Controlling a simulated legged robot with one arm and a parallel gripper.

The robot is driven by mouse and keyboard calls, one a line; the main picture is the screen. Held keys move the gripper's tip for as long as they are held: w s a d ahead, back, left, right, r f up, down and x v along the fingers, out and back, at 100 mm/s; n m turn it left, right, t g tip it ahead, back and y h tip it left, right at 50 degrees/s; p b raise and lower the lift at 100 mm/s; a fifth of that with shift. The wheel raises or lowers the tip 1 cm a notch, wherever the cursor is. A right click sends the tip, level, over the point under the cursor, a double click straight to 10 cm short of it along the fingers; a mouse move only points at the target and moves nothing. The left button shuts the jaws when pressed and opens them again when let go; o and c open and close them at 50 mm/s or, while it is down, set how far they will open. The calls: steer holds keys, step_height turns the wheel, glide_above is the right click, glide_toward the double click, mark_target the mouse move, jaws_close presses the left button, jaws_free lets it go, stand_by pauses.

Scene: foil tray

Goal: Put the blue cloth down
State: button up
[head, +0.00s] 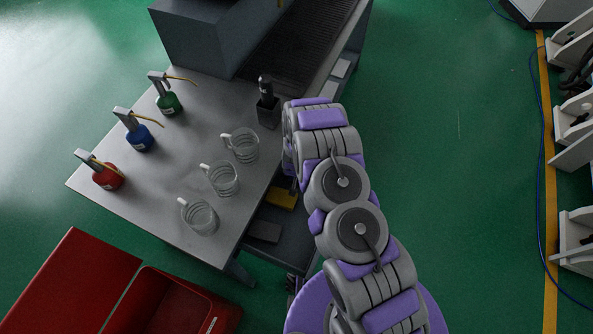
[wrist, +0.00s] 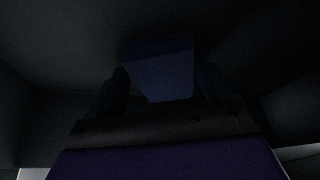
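A dark blue shape (wrist: 160,78), likely the blue cloth, shows in the wrist view straight ahead of my gripper. It looks block-like, with a flat upper face. My gripper (wrist: 162,88) shows there too, its two dark fingers on either side of the blue shape. The picture is too dark to tell whether they touch it or what lies under it. In the head view my arm reaches to the table's right side. My gripper and the blue cloth are hidden there.
The metal table (head: 150,185) carries several pump bottles and glass mugs. Below its right edge, a yellow folded piece (head: 282,199) and a grey one (head: 264,231) lie on a lower shelf. A red bin (head: 165,303) stands lower left.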

steer(key=shift+o, duration=1.3)
steer(key=shift+d, duration=0.35)
steer(key=shift+a, duration=0.2)
steer(key=shift+s+a+r+p, duration=0.25)
steer(key=shift+r+p, duration=0.1)
steer(key=shift+r, duration=0.3)
steer(key=shift+s+d+r, duration=0.15)
steer(key=shift+s+r, duration=0.8)
steer(key=shift+s, duration=0.2)
steer(key=s, duration=0.5)
steer(key=s+p, duration=0.1)
steer(key=s, duration=0.4)
steer(key=shift+d+f, duration=0.2)
steer(key=shift+s+d, duration=0.2)
steer(key=shift+s, duration=0.05)
